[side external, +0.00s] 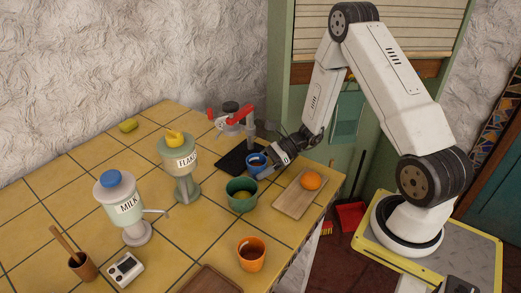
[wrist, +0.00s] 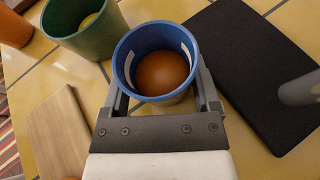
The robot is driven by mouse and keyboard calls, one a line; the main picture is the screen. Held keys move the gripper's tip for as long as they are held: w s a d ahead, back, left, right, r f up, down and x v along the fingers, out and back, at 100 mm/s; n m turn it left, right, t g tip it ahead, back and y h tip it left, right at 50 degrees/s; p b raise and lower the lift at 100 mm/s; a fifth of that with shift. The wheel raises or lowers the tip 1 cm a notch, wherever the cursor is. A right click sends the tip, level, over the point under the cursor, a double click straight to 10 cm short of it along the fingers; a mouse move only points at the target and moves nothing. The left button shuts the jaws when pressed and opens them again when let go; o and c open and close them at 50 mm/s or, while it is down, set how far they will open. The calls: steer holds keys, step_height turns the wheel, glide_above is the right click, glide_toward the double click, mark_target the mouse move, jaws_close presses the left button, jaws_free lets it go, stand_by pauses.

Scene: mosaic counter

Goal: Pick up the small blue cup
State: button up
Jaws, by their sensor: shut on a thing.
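The small blue cup (side external: 254,161) stands upright at the right side of the black mat in the side external view. In the wrist view the blue cup (wrist: 123,60) fills the space between my fingers, with a round brown-orange surface showing inside it. My gripper (side external: 266,163) reaches in from the right, and its two fingers (wrist: 157,78) are shut on the cup's outer sides. The cup's base is hidden, so I cannot tell whether it touches the counter.
A green cup (side external: 241,190) with something yellow inside stands close by. A wooden board (side external: 292,203) bears an orange (side external: 311,181). The black mat (side external: 231,163) carries a red-handled press (side external: 231,117). An orange cup (side external: 251,258), flake dispenser (side external: 181,157) and milk dispenser (side external: 119,200) stand farther off.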

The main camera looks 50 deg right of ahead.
steer(key=shift+r, duration=0.15)
steer(key=shift+r, duration=0.8)
steer(key=s+a+r, duration=0.1)
steer(key=s+r, duration=1)
steer(key=s, duration=0.3)
steer(key=shift+a, duration=0.35)
steer(key=shift+r, duration=0.1)
